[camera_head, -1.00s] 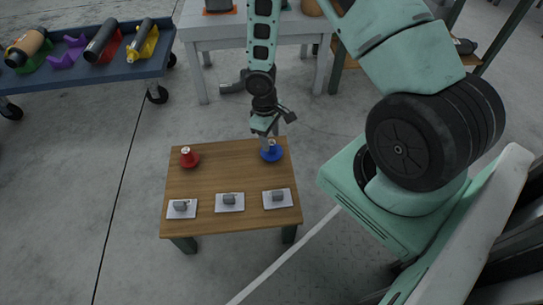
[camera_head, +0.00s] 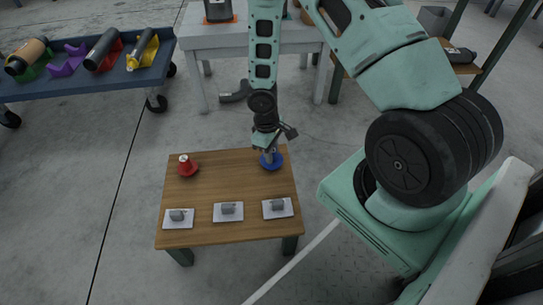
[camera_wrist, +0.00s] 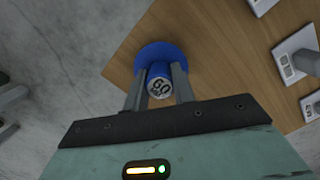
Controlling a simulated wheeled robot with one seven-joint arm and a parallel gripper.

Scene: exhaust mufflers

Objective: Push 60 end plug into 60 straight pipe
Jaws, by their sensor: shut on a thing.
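A blue piece marked 60 (camera_wrist: 159,86), apparently the 60 end plug, stands on a round blue base (camera_wrist: 165,50) near the wooden table's edge. In the head view the blue base (camera_head: 279,163) is at the table's far right corner. My gripper (camera_wrist: 158,76) reaches down over it, a finger on each side, shut on the marked piece. In the head view my gripper (camera_head: 268,150) hides part of it.
A red piece (camera_head: 187,166) stands at the wooden table's (camera_head: 225,185) far left corner. Small grey parts sit on white plates (camera_head: 228,217) along its near side. The blue cart (camera_head: 90,83) holds coloured cradles. A white table (camera_head: 195,32) stands behind my gripper.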

